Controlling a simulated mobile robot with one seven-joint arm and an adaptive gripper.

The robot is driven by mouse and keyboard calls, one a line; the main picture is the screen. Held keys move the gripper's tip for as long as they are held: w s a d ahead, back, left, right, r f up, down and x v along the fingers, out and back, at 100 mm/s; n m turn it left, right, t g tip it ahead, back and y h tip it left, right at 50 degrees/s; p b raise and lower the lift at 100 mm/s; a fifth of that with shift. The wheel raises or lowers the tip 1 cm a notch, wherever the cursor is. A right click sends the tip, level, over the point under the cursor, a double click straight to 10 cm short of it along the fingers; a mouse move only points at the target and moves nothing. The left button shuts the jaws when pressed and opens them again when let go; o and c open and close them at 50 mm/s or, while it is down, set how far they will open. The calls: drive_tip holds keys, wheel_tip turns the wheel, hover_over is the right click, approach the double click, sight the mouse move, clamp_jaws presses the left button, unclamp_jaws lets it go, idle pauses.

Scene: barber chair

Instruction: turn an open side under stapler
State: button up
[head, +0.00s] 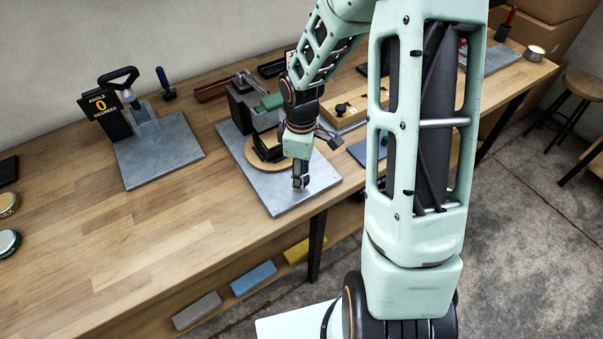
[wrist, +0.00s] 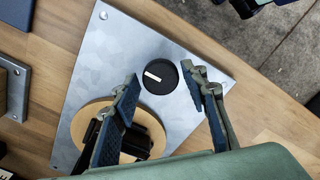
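A metal base plate (head: 283,200) lies on the bench. It carries a round wooden disc (head: 250,150) with a black piece (head: 265,152) on top, partly hidden by my arm. A dark press-like device with a green part (head: 268,102), possibly the stapler, stands behind the disc. In the wrist view, a black round knob with a white bar (wrist: 160,86) sits on the plate, beside the wooden disc (wrist: 151,122). My gripper (wrist: 166,78) is open, with one finger on each side of the knob and visible gaps. The left finger hides part of the disc. In the head view, my gripper (head: 300,182) points down over the plate's front.
A wooden block fixture (head: 350,108) and a blue plate (head: 366,150) lie to the right. Round tins (head: 8,241) are at far left. The bench front-left is clear.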

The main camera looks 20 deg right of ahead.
drive_tip(key=shift+o, duration=0.4)
wheel_tip(320, 180, up, 12)
idle(0.4)
idle(0.3)
